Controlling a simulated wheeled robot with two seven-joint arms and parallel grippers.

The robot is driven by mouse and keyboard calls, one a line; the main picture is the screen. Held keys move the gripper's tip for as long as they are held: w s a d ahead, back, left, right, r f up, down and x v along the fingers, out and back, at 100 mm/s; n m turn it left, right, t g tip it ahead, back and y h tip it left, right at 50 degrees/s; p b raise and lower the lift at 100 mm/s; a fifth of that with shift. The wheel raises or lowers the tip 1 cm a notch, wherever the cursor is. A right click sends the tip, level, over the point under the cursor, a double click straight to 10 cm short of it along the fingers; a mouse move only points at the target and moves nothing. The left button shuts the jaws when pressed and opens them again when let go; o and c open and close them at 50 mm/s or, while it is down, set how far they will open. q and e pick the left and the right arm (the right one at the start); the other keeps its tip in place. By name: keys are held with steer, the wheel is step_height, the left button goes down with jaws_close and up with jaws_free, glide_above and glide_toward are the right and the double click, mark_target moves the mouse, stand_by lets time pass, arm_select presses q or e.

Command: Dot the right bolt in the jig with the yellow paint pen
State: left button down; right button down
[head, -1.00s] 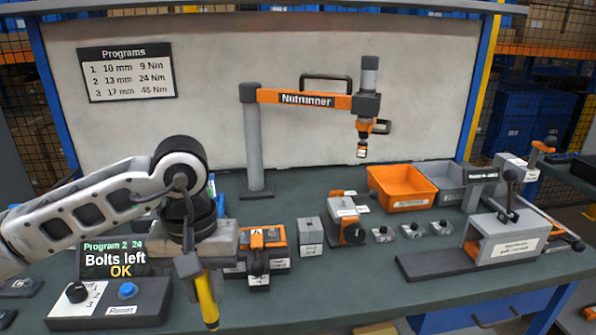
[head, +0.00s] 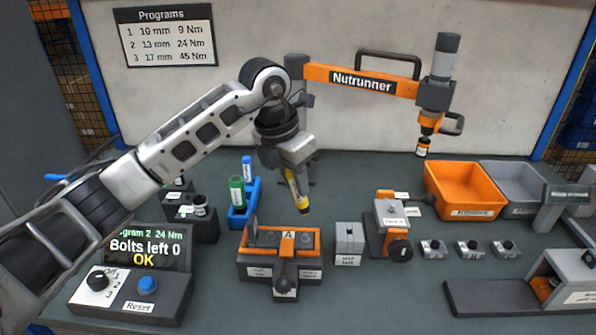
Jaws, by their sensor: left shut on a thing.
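My left gripper (head: 292,170) is shut on the yellow paint pen (head: 299,196), which points down and leans slightly, tip lowest. The pen hangs behind and above the orange and grey jig (head: 309,258), which carries an "A" label and a dark knob at its front. The pen tip looks apart from the jig. Small dark shapes sit on the jig's top to either side of the orange clamp bar; I cannot clearly make out the right bolt. My right gripper is not in view.
A blue holder (head: 238,214) with a green pen (head: 236,190) and a blue pen (head: 247,168) stands left of the gripper. The display (head: 150,247) reads "Bolts left 0 OK". A grey block (head: 349,240) stands right of the jig. The nutrunner (head: 362,82) hangs behind.

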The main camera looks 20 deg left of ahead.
mark_target(295, 199)
arm_select(q)
steer(key=shift+s+f+b, duration=0.1)
steer(key=shift+f+b, duration=0.2)
steer(key=shift+f, duration=0.2)
steer(key=shift+f+b, duration=0.5)
steer(key=shift+f, duration=0.2)
step_height(295, 199, down, 2)
steer(key=shift+b, duration=0.65)
steer(key=shift+f, duration=0.15)
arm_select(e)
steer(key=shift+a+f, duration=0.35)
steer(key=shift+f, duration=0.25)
arm_select(q)
steer(key=shift+f, duration=0.2)
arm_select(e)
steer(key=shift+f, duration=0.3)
arm_select(q)
steer(key=shift+f+b, duration=0.4)
steer(key=shift+b, duration=0.15)
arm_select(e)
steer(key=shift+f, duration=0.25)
arm_select(q)
steer(key=shift+r, duration=0.1)
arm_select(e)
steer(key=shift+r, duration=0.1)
